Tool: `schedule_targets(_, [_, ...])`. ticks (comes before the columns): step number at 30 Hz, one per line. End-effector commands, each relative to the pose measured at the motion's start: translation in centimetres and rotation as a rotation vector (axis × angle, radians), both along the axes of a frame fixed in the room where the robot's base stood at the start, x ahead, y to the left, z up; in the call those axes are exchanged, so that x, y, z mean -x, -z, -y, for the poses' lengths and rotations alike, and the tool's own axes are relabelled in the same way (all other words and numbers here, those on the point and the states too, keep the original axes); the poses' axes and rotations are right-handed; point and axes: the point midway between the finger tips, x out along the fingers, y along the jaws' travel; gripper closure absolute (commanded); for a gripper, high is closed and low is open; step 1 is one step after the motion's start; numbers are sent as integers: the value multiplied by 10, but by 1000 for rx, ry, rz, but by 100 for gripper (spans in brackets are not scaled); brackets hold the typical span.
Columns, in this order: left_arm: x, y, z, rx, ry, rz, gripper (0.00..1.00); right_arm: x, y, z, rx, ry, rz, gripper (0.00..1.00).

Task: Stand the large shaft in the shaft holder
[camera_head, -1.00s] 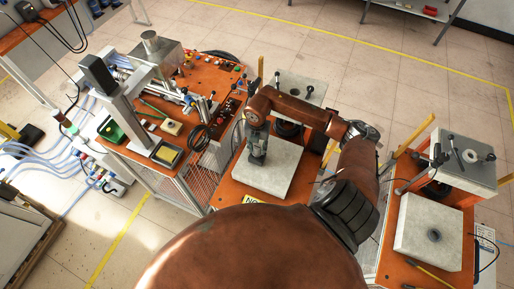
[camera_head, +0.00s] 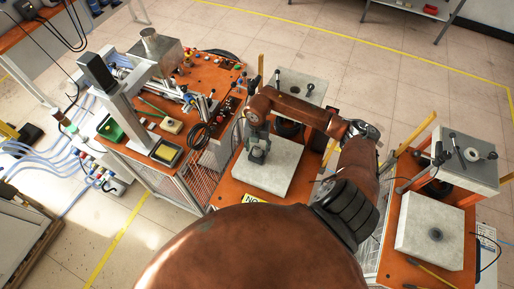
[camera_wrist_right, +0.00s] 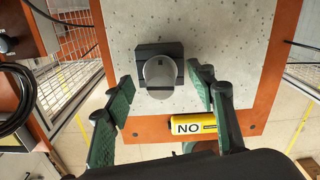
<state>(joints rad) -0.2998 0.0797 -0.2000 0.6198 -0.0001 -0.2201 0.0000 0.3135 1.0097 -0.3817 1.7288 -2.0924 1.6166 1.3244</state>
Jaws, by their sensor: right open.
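The large shaft (camera_wrist_right: 160,72) shows in the right wrist view as a grey round end seen from above. It appears upright in a dark square-based holder (camera_wrist_right: 145,49) on a pale speckled slab; how deep it sits is hidden. In the head view, the shaft (camera_head: 257,156) shows as a small dark grey form below my right gripper (camera_head: 258,145). In the wrist view, my right gripper (camera_wrist_right: 165,84) is open, its green-padded fingers spread either side of the shaft with visible gaps. My left gripper is not in view.
The pale slab (camera_head: 280,179) rests on an orange table (camera_head: 224,189). A yellow sign reading "NO" (camera_wrist_right: 194,127) is at its edge. A cluttered orange bench (camera_head: 185,131) stands left. Another pale slab (camera_head: 420,222) and a machine block (camera_head: 466,164) stand right.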

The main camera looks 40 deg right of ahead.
Motion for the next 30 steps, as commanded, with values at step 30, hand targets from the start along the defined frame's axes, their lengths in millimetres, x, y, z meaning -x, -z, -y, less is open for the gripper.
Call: schedule_targets(30, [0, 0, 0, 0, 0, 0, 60, 0, -119, 0, 1, 0, 1, 49])
